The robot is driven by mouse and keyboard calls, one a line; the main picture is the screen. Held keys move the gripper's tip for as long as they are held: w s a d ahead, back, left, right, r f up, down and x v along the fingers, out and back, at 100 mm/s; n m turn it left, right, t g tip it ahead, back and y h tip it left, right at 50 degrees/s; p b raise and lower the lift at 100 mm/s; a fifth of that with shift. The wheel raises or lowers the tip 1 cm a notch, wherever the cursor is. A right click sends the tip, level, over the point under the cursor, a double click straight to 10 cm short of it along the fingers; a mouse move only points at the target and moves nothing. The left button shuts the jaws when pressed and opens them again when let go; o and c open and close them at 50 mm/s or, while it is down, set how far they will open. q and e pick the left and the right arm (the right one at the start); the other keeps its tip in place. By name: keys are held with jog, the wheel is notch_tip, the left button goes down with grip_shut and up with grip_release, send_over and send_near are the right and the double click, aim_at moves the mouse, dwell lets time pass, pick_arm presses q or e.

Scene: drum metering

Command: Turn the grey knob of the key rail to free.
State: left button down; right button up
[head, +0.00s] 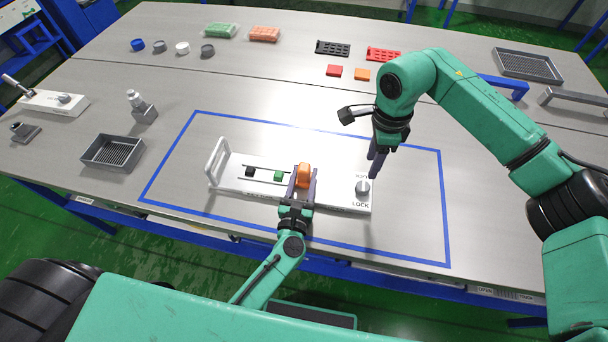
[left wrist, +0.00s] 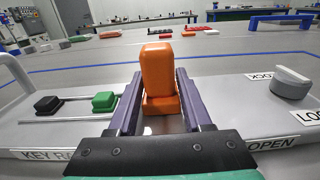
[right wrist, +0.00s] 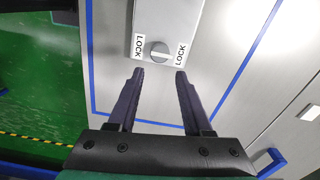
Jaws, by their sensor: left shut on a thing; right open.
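The key rail (head: 235,183) is a pale board with a handle at its left end, inside the blue outline. Its round grey knob (head: 362,187) is at the right end, between two LOCK labels; it also shows in the right wrist view (right wrist: 159,52). An OPEN label is on the front edge in the left wrist view. My left gripper (left wrist: 160,90) is shut on the orange block (left wrist: 157,72) on the rail. A black block (left wrist: 47,105) and a green block (left wrist: 104,101) sit left of it. My right gripper (right wrist: 160,72) is open, its fingertips close to the knob with nothing between them.
A grey tray (head: 112,152) and a small metal fixture (head: 142,108) stand left of the outline. Round caps, coloured packs and red and black racks lie at the back. The table inside the outline around the rail is clear.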

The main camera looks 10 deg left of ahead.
aim_at(364, 186)
jog(key=o, duration=0.4)
jog(key=shift+r, duration=0.1)
jog(key=shift+c, duration=0.2)
jog(key=shift+o, duration=0.3)
jog(key=shift+r+n, duration=0.8)
jog(key=shift+n, duration=0.1)
notch_tip(364, 186, down, 12)
grip_shut()
